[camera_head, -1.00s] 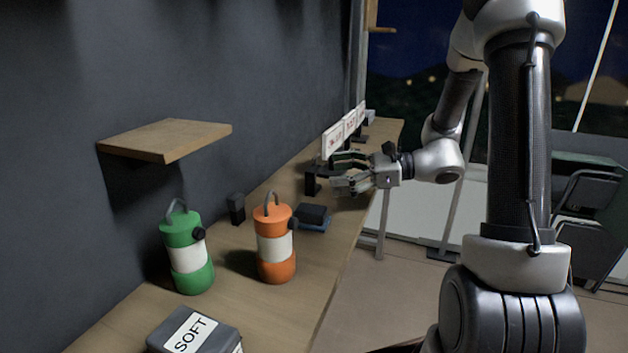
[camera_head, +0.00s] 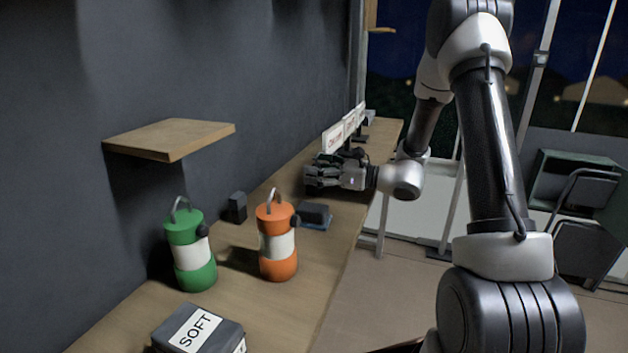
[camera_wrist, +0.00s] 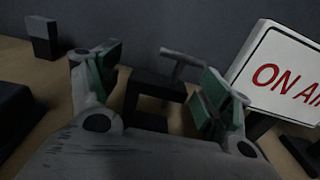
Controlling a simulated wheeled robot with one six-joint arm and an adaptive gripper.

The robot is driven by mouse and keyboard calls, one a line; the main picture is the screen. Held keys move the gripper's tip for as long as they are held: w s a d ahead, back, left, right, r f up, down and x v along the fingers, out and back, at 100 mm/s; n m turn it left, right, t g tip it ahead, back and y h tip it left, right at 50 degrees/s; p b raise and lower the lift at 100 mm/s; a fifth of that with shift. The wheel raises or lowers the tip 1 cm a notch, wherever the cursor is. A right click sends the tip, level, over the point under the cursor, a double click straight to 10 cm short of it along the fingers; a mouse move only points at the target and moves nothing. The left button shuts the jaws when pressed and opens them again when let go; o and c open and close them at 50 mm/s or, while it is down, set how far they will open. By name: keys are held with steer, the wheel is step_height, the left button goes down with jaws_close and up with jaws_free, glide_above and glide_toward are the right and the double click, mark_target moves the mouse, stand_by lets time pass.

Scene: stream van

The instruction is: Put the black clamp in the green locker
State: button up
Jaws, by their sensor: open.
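The black clamp (camera_wrist: 155,92), with a grey T-shaped handle, stands on the wooden bench in the wrist view. My gripper (camera_wrist: 160,85) is open, with one green-padded finger on each side of the clamp. I cannot tell whether either finger touches it. In the head view my gripper (camera_head: 312,177) is low over the far part of the bench and hides most or all of the clamp.
An ON AIR sign (camera_wrist: 283,72) stands close right of the gripper. On the bench (camera_head: 285,310) nearer are an orange lantern (camera_head: 278,262), a green lantern (camera_head: 196,272), a SOFT box (camera_head: 198,333) and a dark block (camera_head: 314,213). A wooden shelf (camera_head: 170,138) juts from the wall.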

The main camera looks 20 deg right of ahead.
steer(key=shift+r, duration=0.1)
steer(key=c, duration=1.4)
